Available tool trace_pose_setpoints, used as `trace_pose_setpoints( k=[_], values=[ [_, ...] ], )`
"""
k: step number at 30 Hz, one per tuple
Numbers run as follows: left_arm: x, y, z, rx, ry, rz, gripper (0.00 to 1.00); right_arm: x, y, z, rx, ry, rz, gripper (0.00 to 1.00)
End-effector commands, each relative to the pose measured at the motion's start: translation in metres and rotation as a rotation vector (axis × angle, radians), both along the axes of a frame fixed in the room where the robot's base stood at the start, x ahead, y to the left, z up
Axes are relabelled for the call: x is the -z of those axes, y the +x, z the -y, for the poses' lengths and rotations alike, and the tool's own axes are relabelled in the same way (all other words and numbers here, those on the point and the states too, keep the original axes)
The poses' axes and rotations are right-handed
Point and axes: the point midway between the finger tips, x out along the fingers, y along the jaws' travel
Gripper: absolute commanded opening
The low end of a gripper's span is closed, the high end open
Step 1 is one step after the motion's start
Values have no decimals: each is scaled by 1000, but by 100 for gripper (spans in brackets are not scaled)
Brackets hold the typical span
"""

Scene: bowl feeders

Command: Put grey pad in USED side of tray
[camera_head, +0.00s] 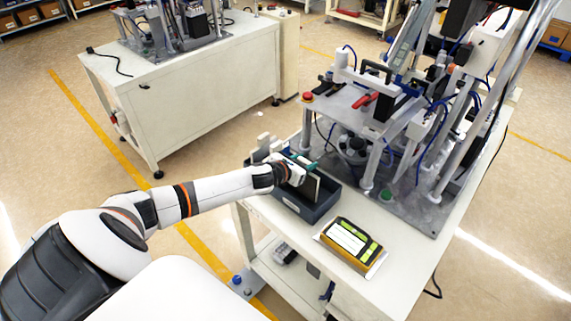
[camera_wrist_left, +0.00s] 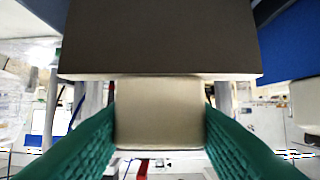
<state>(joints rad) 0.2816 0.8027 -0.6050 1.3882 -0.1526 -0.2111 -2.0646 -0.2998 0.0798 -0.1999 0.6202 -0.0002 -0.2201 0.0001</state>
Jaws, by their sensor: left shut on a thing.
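My left gripper (camera_head: 303,163) is over the dark tray (camera_head: 314,212) on the white bench in the head view. In the left wrist view its green fingers (camera_wrist_left: 160,118) are shut on a pale block. This block joins the broad grey-brown face of the grey pad (camera_wrist_left: 160,38). In the head view the pad (camera_head: 312,188) is partly hidden by the gripper and stands within the tray's outline. I cannot tell whether it touches the tray floor. The tray's side labels cannot be read. My right gripper is not in view.
A yellow-edged device with a screen (camera_head: 350,243) lies right of the tray, near the bench's front. A metal machine (camera_head: 400,120) with posts and cables stands close behind the tray. Another white bench (camera_head: 190,85) stands apart at the back left, with floor between.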

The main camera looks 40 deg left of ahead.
Motion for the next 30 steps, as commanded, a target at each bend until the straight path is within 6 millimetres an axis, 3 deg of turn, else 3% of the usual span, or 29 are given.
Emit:
trace_pose_setpoints(
  k=[9, 10, 14, 23, 30],
  values=[
    [1, 0, 0, 0, 0, 0, 9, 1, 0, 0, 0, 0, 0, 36],
    [1, 0, 0, 0, 0, 0, 48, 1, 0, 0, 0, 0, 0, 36],
    [1, 0, 0, 0, 0, 0, 68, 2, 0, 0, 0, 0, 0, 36],
    [2, -1, 0, 0, 0, -1, 68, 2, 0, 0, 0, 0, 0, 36],
    [-5, -23, -2, 2, 4, -2, 68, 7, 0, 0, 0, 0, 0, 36]
  ],
)
